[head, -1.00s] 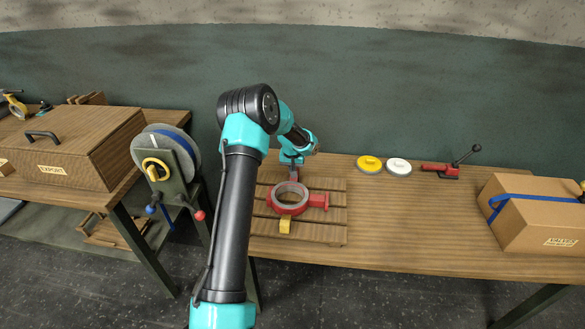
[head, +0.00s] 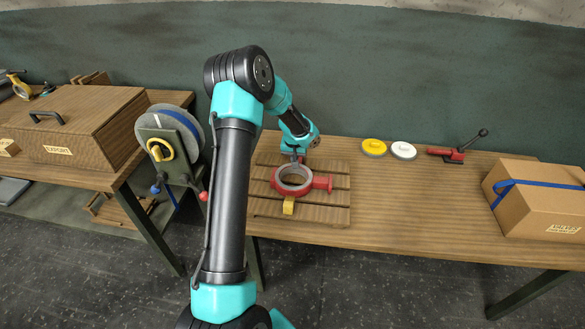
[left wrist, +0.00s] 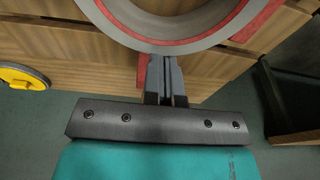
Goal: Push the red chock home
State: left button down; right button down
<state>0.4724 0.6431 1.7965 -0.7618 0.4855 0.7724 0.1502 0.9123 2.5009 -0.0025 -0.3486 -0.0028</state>
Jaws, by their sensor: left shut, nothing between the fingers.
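The red ring casting (head: 277,188), with a grey rim and a red side block (head: 323,183), lies on a slatted wooden pallet (head: 330,211). A yellow block (head: 288,206) sits against its near side. My left gripper (head: 296,158) is shut and empty, pointing down at the ring's far edge. In the left wrist view its fingers (left wrist: 166,70) reach the ring's outer edge (left wrist: 200,45); contact cannot be told. A small red piece (left wrist: 143,72) shows beside the fingers, partly hidden; it may be the red chock. My right gripper is not in view.
A yellow disc (head: 374,147), a white disc (head: 403,150) and a red toggle clamp (head: 446,154) stand at the bench's back. A carton (head: 545,213) is at the right. A reel stand (head: 170,140) is left of my arm. The bench right of the pallet is clear.

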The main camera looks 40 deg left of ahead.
pick_arm(q)
jog(key=shift+s+d, duration=0.9)
jog(key=shift+s, duration=0.3)
jog(key=shift+s+d, duration=0.85)
jog(key=shift+s, duration=0.35)
jog(key=c, duration=1.8)
grip_release()
jog(key=shift+c, duration=0.2)
jog(key=o, duration=0.3)
jog(key=shift+w+a+r, duration=0.1)
jog(key=shift+w+a, duration=0.1)
jog(key=o, duration=0.9)
jog(key=w+a+r+g, duration=0.1)
jog(key=w+a+r, duration=0.4)
jog(key=a, duration=0.1)
jog(key=shift+w+r+y, duration=0.25)
jog(key=shift+w+y, duration=0.15)
jog(key=w+r+h, duration=0.1)
jog(key=w+r, duration=0.3)
jog(key=r, duration=0.2)
jog(key=shift+w+a+h, duration=0.15)
jog(key=shift+h, duration=0.25)
